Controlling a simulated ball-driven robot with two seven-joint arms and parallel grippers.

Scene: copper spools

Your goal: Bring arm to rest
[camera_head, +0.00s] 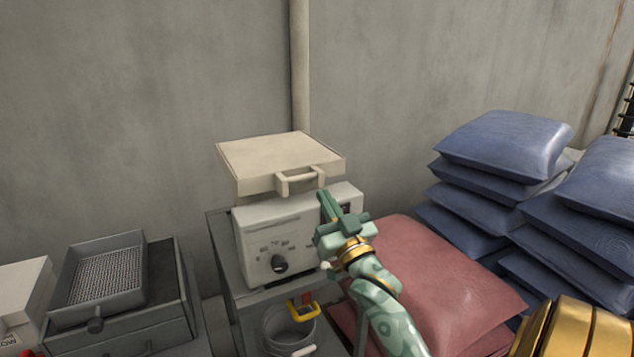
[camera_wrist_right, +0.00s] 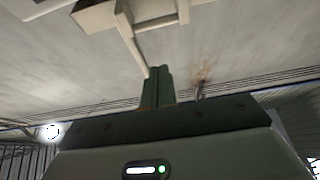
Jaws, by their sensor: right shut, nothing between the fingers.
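My right gripper (camera_head: 324,197) shows in the head view as a green gripper on a mottled green arm with gold bands. It is in front of the white machine (camera_head: 275,235), just below and right of the handle (camera_head: 299,178) of its cream lid (camera_head: 275,155). In the right wrist view the fingers (camera_wrist_right: 158,80) are together with nothing between them, and the lid's handle (camera_wrist_right: 126,30) is close above and to the left. I cannot tell whether they touch it. My left gripper is not in view.
Red sacks (camera_head: 440,285) lie right of the machine, with stacked blue sacks (camera_head: 500,150) behind them. A grey mesh tray (camera_head: 100,275) sits on a drawer unit at left. A bucket (camera_head: 287,330) stands under the machine. The wall is behind.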

